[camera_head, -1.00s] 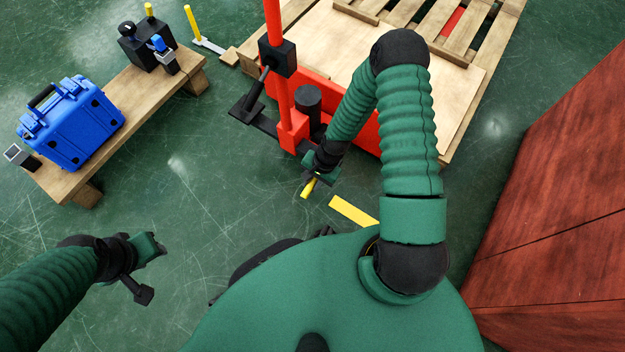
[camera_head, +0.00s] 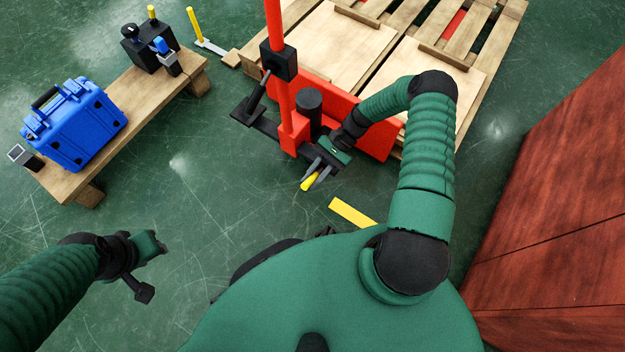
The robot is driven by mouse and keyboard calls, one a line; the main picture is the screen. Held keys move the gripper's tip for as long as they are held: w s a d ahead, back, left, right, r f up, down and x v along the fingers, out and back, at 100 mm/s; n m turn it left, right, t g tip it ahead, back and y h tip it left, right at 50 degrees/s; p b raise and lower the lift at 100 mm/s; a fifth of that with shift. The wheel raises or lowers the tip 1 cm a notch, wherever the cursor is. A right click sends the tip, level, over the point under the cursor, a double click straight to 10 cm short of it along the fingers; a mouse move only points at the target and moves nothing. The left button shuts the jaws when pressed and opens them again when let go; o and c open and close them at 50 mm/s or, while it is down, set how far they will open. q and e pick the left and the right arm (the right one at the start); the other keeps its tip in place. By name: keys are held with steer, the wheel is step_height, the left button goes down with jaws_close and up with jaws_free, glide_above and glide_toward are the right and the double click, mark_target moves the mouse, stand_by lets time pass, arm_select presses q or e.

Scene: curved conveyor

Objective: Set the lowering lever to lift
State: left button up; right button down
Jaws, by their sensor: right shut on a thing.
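The red pallet jack (camera_head: 284,100) stands in the upper middle, with its upright red post and black pump cylinder (camera_head: 309,103). A small lever with a yellow tip (camera_head: 309,183) is at its near side, low down. My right gripper (camera_head: 316,176) is at this lever, coming from the upper right, with its dark fingers shut around it. The fingers hide part of the lever. My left gripper (camera_head: 150,270) is at the lower left, open and empty above the floor, well away from the jack.
Wooden pallets (camera_head: 345,45) lie behind the jack. A bench (camera_head: 135,118) at the upper left carries a blue case (camera_head: 75,125) and a black device (camera_head: 147,50). A large reddish-brown block (camera_head: 560,220) stands at the right. A yellow strip (camera_head: 352,212) lies on the floor; the floor at left is clear.

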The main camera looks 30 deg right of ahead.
steer(key=shift+d+y, duration=0.2)
steer(key=shift+y, duration=0.1)
steer(key=shift+r, duration=0.1)
steer(key=c, duration=1.3)
jaws_free()
steer(key=shift+o, duration=0.2)
steer(key=p+v, duration=0.2)
steer(key=v, duration=0.6)
steer(key=shift+w, duration=0.1)
steer(key=v, duration=0.8)
steer(key=shift+d+p, duration=0.4)
